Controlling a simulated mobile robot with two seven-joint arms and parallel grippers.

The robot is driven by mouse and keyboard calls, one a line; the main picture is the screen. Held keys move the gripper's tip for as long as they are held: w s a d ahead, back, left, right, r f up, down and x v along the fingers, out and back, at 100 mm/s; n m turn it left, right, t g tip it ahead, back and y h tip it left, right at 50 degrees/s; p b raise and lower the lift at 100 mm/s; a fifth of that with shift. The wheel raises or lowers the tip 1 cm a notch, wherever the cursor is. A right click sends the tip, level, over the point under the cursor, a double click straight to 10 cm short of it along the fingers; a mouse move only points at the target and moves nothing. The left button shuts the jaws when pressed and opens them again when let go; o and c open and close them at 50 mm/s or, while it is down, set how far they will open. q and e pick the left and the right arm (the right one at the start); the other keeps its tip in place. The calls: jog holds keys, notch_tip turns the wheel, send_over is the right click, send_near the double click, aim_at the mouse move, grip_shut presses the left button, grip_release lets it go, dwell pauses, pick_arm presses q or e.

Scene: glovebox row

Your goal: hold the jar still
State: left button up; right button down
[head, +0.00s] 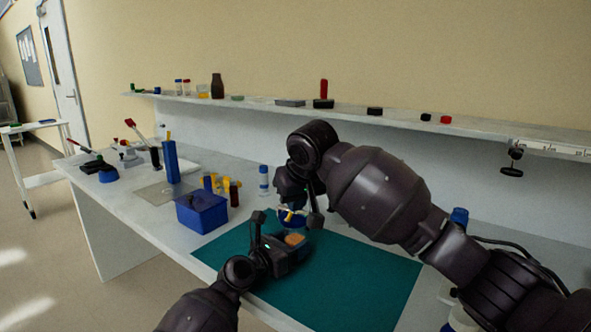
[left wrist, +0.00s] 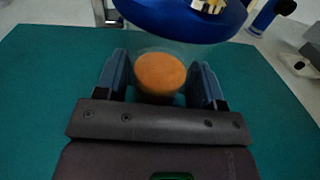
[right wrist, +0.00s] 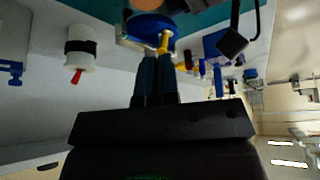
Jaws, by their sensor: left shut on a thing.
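The jar (left wrist: 160,72) is clear, with orange contents and a broad blue top (left wrist: 170,22). It stands on the teal mat (head: 365,280). My left gripper (left wrist: 165,85) is shut on the jar, one finger on each side, low on its body; the orange contents show between its fingers in the head view (head: 294,239). My right gripper (right wrist: 157,58) is at the blue top, which also shows in the right wrist view (right wrist: 150,24). Its fingers are close together beside a small yellow piece (right wrist: 164,43) at the top. Whether they grip it is unclear.
A blue bin (head: 202,214) stands left of the mat, with yellow and dark red vials behind it. A blue-capped white bottle (head: 263,180) stands behind the jar. A shelf (head: 250,101) with small items runs along the wall. The mat's front right is clear.

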jog(key=shift+s+a+f, duration=0.1)
jog(key=shift+s+f, duration=0.25)
jog(key=shift+f, duration=0.05)
jog(key=shift+r, duration=0.1)
notch_tip(320, 180, up, 6)
jog(key=shift+r, duration=0.15)
dwell(0.5)
jog(key=shift+w+d+f, duration=0.3)
jog(key=shift+d+f, duration=0.15)
jog(key=shift+f, duration=0.55)
jog(key=shift+w+d+f, duration=0.35)
jog(key=shift+d+f, duration=0.15)
jog(key=shift+f, duration=0.5)
jog(key=shift+w+d+f, duration=0.3)
jog(key=shift+d+f, duration=0.15)
jog(key=shift+f, duration=0.55)
jog(key=shift+f, duration=0.1)
